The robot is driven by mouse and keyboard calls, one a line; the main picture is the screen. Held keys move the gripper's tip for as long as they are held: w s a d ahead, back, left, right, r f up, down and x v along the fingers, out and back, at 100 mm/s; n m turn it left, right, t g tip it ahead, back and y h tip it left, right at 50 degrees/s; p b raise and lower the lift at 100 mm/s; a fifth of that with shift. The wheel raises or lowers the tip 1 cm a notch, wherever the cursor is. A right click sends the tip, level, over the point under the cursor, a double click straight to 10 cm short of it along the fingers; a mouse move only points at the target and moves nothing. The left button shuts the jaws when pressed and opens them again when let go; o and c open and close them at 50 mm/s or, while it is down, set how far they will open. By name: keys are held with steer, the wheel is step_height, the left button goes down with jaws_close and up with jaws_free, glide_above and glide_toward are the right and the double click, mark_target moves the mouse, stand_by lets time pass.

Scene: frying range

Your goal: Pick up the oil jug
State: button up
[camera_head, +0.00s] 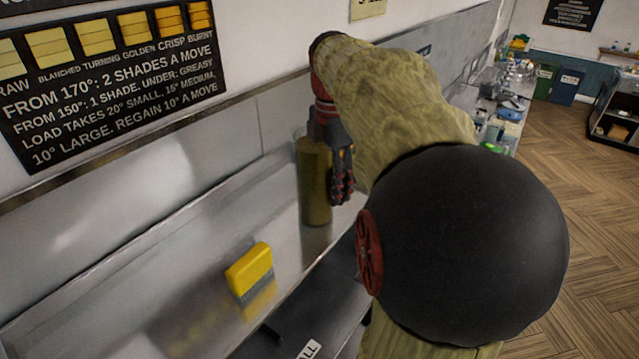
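An olive-brown upright cylinder, which looks like the oil jug (315,190), stands on the shiny metal counter in the head view. My gripper (341,172) points down at the jug's upper right side. Its dark fingers overlap the jug's right edge in the picture. Part of the gripper covers the jug's top, so any handle or spout there is hidden. I cannot tell whether the fingers touch the jug or how far apart they are.
A yellow block (250,270) lies on the metal counter (190,290) nearer to me, left of the jug. A wall with a dark frying chart (110,80) rises behind. My arm hides the counter to the right. A cluttered counter (500,100) and wooden floor (580,190) lie beyond.

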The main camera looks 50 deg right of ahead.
steer(key=shift+c, duration=1.2)
jaws_close()
steer(key=shift+r, duration=0.15)
